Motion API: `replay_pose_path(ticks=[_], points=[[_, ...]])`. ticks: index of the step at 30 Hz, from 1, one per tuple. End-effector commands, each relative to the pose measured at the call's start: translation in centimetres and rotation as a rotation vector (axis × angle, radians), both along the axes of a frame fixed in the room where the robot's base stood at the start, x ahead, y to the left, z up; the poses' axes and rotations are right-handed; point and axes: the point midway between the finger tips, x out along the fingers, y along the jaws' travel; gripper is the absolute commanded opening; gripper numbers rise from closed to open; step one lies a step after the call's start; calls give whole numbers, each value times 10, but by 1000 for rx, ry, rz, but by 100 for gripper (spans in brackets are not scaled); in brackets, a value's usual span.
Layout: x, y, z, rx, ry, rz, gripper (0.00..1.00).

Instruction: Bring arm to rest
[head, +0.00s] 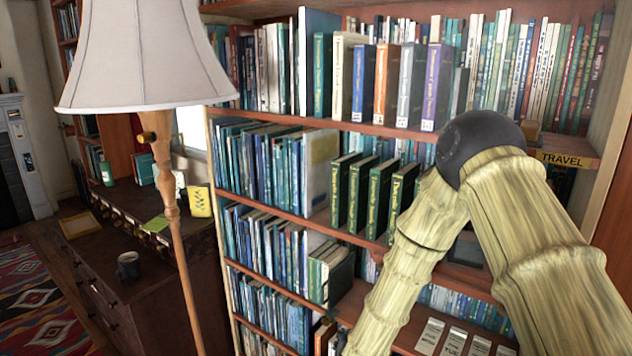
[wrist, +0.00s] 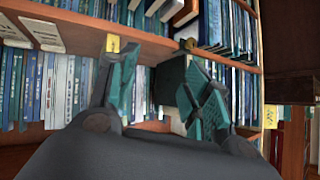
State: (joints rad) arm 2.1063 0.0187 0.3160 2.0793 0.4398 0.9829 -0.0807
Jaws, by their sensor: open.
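My arm (head: 540,215) reaches in from the lower right in the head view, bent at a dark round elbow joint, its forearm pointing down in front of the bookcase. My gripper is out of the head view. In the wrist view my gripper (wrist: 160,90) shows two teal fingers spread apart, open. Shelves of books stand beyond the fingers. A dark green book (wrist: 172,85) shows behind and beside the right finger; I see no book held between the fingers.
The bookcase (head: 300,208) fills the middle and right, with a TRAVEL label (head: 565,160) on a shelf edge. A floor lamp (head: 145,55) stands close at left. Behind it is a wooden cabinet (head: 150,300) with a mug (head: 129,266). A patterned rug (head: 35,300) lies at far left.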

Motion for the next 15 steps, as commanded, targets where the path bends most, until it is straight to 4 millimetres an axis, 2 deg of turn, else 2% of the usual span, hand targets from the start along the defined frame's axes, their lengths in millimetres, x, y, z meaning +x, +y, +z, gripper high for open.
replay_pose_path(ticks=[1,6,11,15], points=[[-22,-8,-24,-10,53,20,49],[-93,-32,-87,-35,215,86,49],[-168,-55,-135,-50,376,143,49],[-240,-76,-167,-59,521,190,49]])
